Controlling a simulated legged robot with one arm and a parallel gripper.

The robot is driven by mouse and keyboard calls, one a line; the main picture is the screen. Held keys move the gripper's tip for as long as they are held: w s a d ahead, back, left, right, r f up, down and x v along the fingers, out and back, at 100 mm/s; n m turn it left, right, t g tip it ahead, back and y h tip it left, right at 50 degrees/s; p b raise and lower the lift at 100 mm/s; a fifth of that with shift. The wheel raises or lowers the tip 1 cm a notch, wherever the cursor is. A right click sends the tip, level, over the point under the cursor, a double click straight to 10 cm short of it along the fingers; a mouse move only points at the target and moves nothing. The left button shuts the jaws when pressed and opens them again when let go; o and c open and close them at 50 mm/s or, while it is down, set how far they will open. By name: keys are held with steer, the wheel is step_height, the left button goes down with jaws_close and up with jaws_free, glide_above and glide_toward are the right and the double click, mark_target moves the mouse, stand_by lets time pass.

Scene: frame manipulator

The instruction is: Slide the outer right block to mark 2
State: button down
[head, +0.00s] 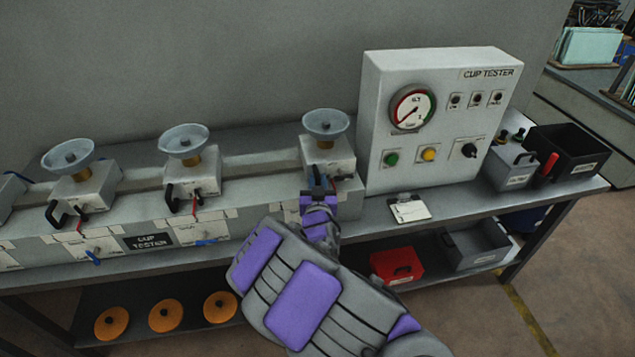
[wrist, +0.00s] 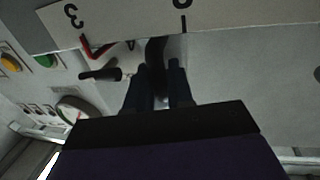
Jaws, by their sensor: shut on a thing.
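The outer right block (head: 326,158) is a pale grey block with a round glass dish (head: 325,123) on top, at the right end of the rail in the head view. My gripper (head: 318,186) is at its front face, shut on its dark handle, which also shows in the wrist view (wrist: 156,52) between the fingers. A scale plate (wrist: 125,20) in the wrist view shows a 3 and part of another numeral, upside down. A red pointer (wrist: 97,48) lies beside the plate. My arm hides the block's scale in the head view.
Two similar blocks (head: 195,172) (head: 88,190) stand further left on the rail, with part of another at the edge. The CUP TESTER panel (head: 440,150) stands close to the right of the block. A clipboard (head: 410,210) lies in front of the panel.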

steer(key=shift+a+r, duration=0.1)
steer(key=a, duration=0.2)
steer(key=s+a, duration=0.1)
steer(key=a, duration=0.2)
steer(key=s+a+b, duration=0.1)
steer(key=a, duration=0.2)
steer(key=shift+s+a+r, duration=0.1)
steer(key=shift+s, duration=0.05)
steer(key=c, duration=1.1)
jaws_free()
steer(key=shift+d, duration=0.4)
steer(key=shift+c, duration=0.2)
